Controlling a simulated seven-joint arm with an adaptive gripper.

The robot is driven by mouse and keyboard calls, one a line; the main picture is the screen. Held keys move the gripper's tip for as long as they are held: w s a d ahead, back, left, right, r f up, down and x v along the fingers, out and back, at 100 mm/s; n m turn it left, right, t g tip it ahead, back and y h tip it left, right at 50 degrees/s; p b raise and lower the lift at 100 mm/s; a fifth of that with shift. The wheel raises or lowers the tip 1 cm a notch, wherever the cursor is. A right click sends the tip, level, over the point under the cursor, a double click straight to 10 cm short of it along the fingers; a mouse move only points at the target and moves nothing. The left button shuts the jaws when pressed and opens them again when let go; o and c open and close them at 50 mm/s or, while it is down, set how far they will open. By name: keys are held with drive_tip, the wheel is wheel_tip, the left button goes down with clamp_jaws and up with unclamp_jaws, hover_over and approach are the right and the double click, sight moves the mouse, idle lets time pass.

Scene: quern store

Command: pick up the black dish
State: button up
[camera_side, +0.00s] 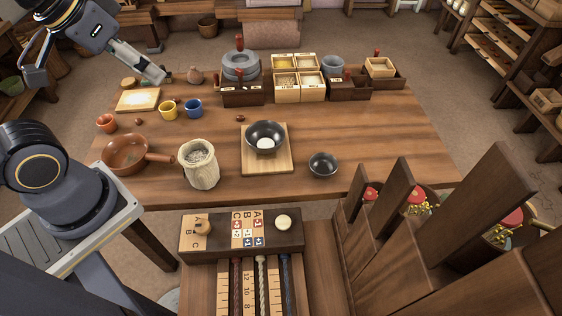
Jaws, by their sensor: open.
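Two black vessels stand on the table, and I cannot tell for sure which is the black dish. A small, dark, round dish (323,165) sits upright on bare wood near the front edge. A larger black bowl (265,131) stands to its left on a light wooden board (267,168), with something white inside. My gripper (96,77) is at the upper left of the picture, open and empty, raised and well away from both vessels.
A whitish stone-like mortar (200,165) and a brown handled pan (127,152) stand left of the board. Yellow (168,110) and blue (193,108) cups stand behind. Boxes (298,84) and a grey quern (240,66) line the back. Upright dark panels (384,205) rise at front right. The table's right is clear.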

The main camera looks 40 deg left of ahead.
drive_tip(key=o, duration=0.6)
drive_tip(key=shift+o, duration=0.2)
